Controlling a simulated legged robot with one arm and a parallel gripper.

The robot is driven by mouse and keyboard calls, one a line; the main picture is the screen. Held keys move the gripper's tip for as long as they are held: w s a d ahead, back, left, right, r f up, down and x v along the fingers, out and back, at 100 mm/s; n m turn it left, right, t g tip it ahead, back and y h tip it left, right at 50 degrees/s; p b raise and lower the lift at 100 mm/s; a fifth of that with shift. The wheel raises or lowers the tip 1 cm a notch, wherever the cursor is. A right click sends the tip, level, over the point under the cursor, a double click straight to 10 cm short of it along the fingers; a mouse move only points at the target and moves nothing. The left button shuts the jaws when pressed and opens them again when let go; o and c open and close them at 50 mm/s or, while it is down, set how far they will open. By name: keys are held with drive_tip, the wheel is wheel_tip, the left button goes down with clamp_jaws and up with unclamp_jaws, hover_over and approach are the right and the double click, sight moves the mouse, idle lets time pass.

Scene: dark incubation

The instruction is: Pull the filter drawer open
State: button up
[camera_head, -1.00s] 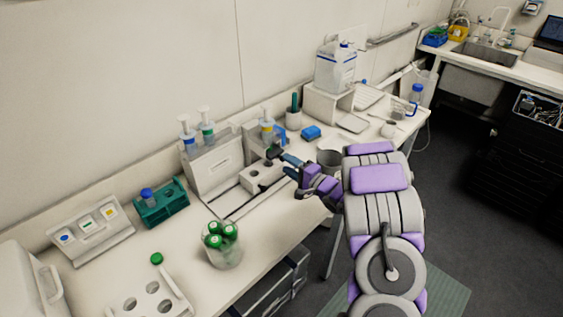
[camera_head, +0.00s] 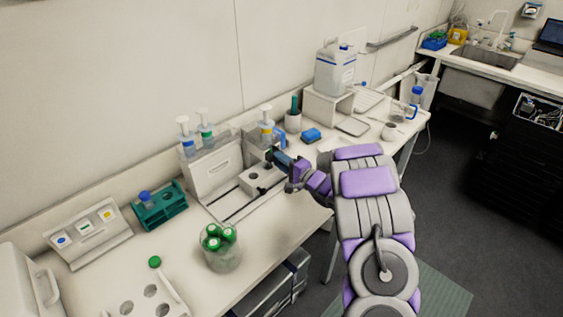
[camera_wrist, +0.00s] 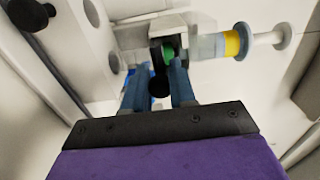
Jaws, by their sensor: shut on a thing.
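The knob is mostly hidden by the fingers in the head view. A white block (camera_head: 262,177) with a round hole and a dark knob on its front stands just below my fingers. No part is labelled as the filter drawer, and I cannot tell how far any drawer is out.
A white panel with rails (camera_head: 213,170) stands left of the block. A teal rack (camera_head: 160,205), a beaker of green-capped tubes (camera_head: 222,257) and a white holed rack (camera_head: 150,297) are nearer. The bench front edge is close to my arm.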

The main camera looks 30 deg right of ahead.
drive_tip(key=shift+d, duration=0.2)
clamp_jaws()
drive_tip(key=shift+s, duration=0.15)
drive_tip(key=p+v, duration=0.5)
drive_tip(key=v, duration=0.2)
drive_tip(key=shift+p, duration=0.35)
drive_tip(key=shift+o, duration=1.1)
unclamp_jaws()
drive_tip(key=shift+f, duration=0.1)
drive_tip(key=o, duration=0.4)
drive_tip(key=shift+d, duration=0.3)
drive_tip(key=shift+c, duration=0.2)
